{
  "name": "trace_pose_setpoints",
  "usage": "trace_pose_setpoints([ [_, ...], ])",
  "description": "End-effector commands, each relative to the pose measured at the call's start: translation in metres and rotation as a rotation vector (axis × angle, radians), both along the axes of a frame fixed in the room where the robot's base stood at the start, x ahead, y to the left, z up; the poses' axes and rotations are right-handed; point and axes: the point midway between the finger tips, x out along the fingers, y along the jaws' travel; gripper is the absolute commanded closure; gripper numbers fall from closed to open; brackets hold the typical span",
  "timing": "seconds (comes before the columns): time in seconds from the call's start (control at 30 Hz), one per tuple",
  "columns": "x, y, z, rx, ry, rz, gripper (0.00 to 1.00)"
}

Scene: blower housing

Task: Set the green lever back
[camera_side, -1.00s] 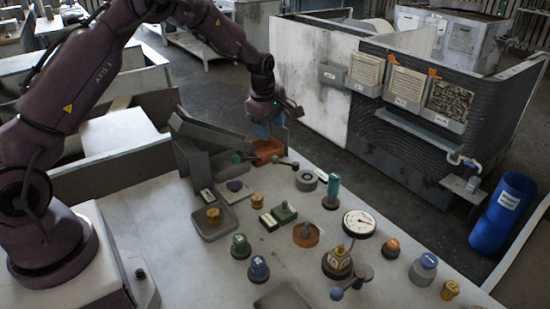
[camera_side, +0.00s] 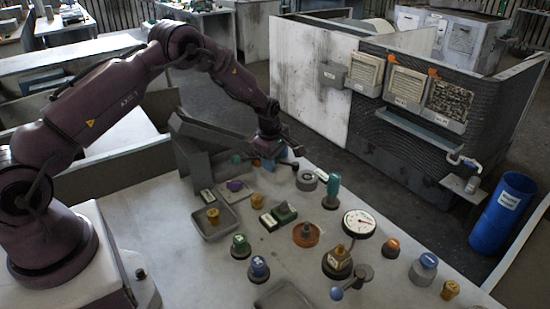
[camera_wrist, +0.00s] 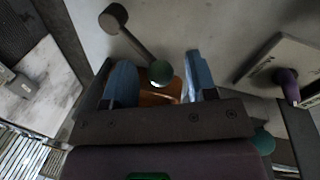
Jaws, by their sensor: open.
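A lever with a green ball knob (camera_wrist: 160,73) shows in the wrist view, its grey rod running up and left to a round dark hub (camera_wrist: 113,18). My gripper (camera_wrist: 158,66) is open, with one blue finger on each side of the green knob. The knob appears between the fingertips; I cannot tell whether either finger touches it. In the side view my gripper (camera_side: 275,159) is low over the table's far edge and hides most of this lever. A second green ball (camera_wrist: 263,141) shows at the lower right of the wrist view, partly behind my gripper's body; it also shows in the side view (camera_side: 236,159).
A plate with a purple knob (camera_wrist: 288,84) is to the right. A grey sloped chute (camera_side: 205,135) is to the left.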

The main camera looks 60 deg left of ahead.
Motion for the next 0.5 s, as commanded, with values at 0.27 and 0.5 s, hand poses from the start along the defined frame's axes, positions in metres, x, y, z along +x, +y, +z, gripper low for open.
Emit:
trace_pose_setpoints([
  [0.27,-0.0005,-0.0002,0.0,0.0,0.002,-0.001,1.0],
  [0.5,-0.0015,-0.0022,-0.0006,-0.001,0.005,0.015,1.0],
])
